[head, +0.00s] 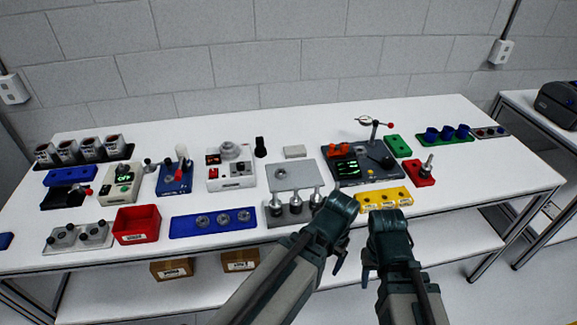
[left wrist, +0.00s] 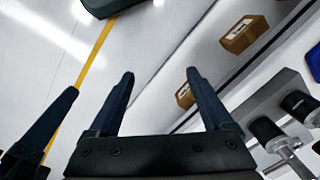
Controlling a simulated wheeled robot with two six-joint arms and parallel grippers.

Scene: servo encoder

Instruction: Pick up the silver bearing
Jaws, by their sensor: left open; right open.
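Several silver ring-shaped parts that look like bearings sit in a row in the blue holder (head: 180,229) at the table's front edge; the middle silver bearing (head: 223,219) is round with a dark centre. I cannot tell which one the task means. My left gripper (head: 340,261) is to the right of the holder, in front of the table edge, mostly hidden by its own wrist. In the left wrist view its fingers (left wrist: 161,74) are apart with nothing between them. My right gripper (head: 366,266) is beside it, also open, farther from the bearings.
A grey stand with silver posts (head: 295,211) lies between the left wrist and the blue holder. A red bin (head: 136,225) stands left of the holder, and a yellow block (head: 385,198) is behind my right wrist. Cardboard boxes (head: 240,261) rest on the lower shelf.

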